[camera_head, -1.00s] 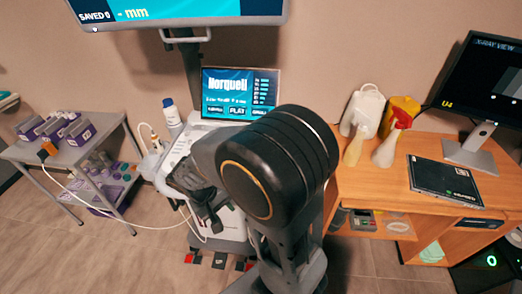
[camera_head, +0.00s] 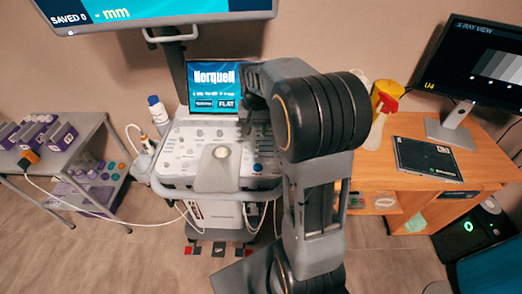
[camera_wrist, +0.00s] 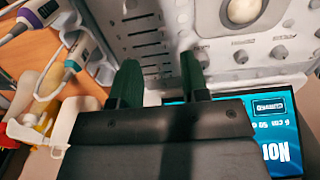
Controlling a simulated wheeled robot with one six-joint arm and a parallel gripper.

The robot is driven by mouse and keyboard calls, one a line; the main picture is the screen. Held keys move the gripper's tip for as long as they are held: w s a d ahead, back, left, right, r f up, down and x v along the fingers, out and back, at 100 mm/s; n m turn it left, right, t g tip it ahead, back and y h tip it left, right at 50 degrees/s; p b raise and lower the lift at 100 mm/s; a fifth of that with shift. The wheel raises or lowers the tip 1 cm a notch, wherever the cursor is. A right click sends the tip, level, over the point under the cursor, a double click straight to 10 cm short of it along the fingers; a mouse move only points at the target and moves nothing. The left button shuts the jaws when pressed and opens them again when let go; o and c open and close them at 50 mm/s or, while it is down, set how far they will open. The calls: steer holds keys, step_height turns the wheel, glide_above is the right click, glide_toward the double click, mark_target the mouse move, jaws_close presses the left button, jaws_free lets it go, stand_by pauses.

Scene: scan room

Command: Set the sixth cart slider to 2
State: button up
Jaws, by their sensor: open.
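The cart console (camera_head: 180,165) stands in the middle of the head view, a pale panel with knobs and a trackball (camera_head: 221,152). Its bank of slider slots (camera_wrist: 145,38) shows in the wrist view, several short dark slots stacked in a column with small marks. Which slot is the sixth, and its setting, I cannot tell. My gripper (camera_wrist: 161,82) is open and empty, its two dark green fingers just short of the slot column and over its lower end. In the head view my gripper (camera_head: 250,118) is over the console's right side, partly hidden by my arm.
The cart screen (camera_head: 212,84) stands behind the console, close below my gripper in the wrist view. Knobs (camera_wrist: 240,56) sit beside the slots. Probes (camera_wrist: 75,55) hang at the cart's side. A desk (camera_head: 385,170) is right, a shelf trolley (camera_head: 60,160) left.

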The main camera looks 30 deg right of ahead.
mark_target(256, 154)
step_height(256, 154, down, 12)
steer(key=shift+r, duration=0.25)
steer(key=shift+c, duration=0.3)
jaws_close()
stand_by(0.4)
